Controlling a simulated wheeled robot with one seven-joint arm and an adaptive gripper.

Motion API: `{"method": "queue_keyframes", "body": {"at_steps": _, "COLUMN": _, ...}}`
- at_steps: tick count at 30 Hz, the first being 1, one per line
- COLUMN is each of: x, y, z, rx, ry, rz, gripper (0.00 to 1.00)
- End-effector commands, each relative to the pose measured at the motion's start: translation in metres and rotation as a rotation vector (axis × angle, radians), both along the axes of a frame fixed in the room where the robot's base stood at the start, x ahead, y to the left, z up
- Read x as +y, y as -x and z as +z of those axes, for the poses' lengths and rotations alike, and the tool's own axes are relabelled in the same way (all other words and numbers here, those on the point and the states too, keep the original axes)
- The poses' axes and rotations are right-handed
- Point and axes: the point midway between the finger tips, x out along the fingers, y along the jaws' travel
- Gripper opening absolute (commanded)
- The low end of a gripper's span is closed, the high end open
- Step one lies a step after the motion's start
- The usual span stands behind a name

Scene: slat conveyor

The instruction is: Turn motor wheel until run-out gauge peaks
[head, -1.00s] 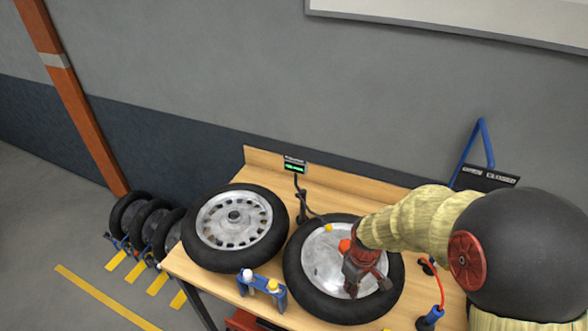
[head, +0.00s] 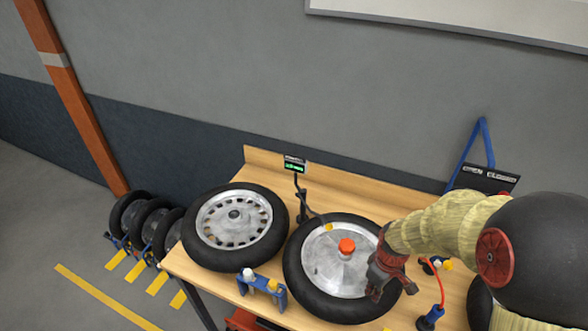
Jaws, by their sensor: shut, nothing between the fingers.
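The motor wheel, a silver disc with a black tyre (head: 302,287), lies flat on the wooden bench. An orange-red knob (head: 347,245) sits at its centre, and a yellow mark (head: 329,227) shows near its upper rim. The gauge (head: 294,164), a small box with a lit green display, stands behind the wheels on a dark stand. Its reading is too small to tell. My gripper (head: 376,292) is shut and empty over the wheel's right side. I cannot tell whether it touches the tyre or disc.
A second wheel with a slotted rim (head: 235,219) lies on the bench to the left. A blue holder (head: 262,289) stands at the front edge between the wheels. A blue tool with a red cable (head: 431,317) stands at the right. Clear bench (head: 350,190) lies behind.

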Motion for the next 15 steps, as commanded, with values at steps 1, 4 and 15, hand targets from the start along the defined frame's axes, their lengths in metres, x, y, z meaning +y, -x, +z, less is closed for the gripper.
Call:
{"method": "queue_keyframes", "body": {"at_steps": 1, "x": 0.0, "y": 0.0, "z": -0.003, "rx": 0.0, "ry": 0.0, "rz": 0.0, "gripper": 0.0}}
{"method": "queue_keyframes", "body": {"at_steps": 4, "x": 0.0, "y": 0.0, "z": -0.005, "rx": 0.0, "ry": 0.0, "rz": 0.0, "gripper": 0.0}}
{"method": "queue_keyframes", "body": {"at_steps": 15, "x": 0.0, "y": 0.0, "z": -0.015, "rx": 0.0, "ry": 0.0, "rz": 0.0, "gripper": 0.0}}
